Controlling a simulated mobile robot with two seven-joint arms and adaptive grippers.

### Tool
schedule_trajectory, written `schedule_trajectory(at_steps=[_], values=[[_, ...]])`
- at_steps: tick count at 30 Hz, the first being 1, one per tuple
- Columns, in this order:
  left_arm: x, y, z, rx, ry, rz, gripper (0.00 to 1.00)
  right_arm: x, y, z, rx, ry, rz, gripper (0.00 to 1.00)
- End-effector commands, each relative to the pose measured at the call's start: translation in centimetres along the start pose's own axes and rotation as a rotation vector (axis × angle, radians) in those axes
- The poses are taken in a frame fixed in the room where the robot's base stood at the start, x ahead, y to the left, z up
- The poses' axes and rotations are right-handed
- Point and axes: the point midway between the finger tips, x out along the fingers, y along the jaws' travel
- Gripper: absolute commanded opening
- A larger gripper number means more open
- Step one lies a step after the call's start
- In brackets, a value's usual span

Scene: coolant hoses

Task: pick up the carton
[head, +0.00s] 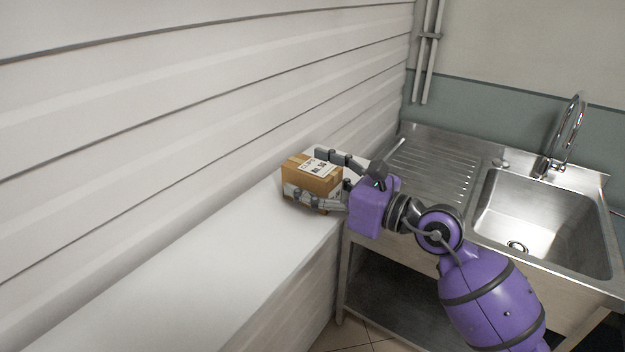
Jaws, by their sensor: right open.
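A small brown cardboard carton (297,172) with a white printed label on top sits at the far end of the white ledge. My right gripper (305,173) is open around it. One finger lies along the carton's near side and the other along its far side. Whether the fingers touch the carton I cannot tell. The near finger hides part of the carton's near face. My left gripper is not in view.
The white ledge (217,272) runs along the slatted white wall and is otherwise clear. To the right stands a steel sink unit with a ribbed drainboard (432,168), a basin (540,222) and a tall faucet (568,135).

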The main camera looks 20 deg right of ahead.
Motion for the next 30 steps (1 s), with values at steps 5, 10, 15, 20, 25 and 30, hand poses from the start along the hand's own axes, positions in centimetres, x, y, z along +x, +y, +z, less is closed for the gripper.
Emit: schedule_trajectory(at_steps=[5,10,15,20,25,30], values=[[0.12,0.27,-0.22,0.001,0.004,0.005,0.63,0.10,-0.04,-0.17,0.001,0.002,-0.001,0.67],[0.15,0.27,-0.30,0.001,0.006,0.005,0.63,0.07,-0.03,-0.16,0.001,0.002,-0.001,0.51],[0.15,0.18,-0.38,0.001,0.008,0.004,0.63,0.06,-0.03,-0.15,0.001,0.002,-0.001,0.29],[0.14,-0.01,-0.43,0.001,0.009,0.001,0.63,0.05,-0.03,-0.07,0.001,0.000,-0.001,0.13],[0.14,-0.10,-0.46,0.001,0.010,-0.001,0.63,0.05,-0.03,-0.05,0.001,0.000,-0.001,0.13],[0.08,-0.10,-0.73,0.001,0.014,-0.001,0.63,0.06,-0.03,0.69,-0.001,-0.002,0.000,0.13]])
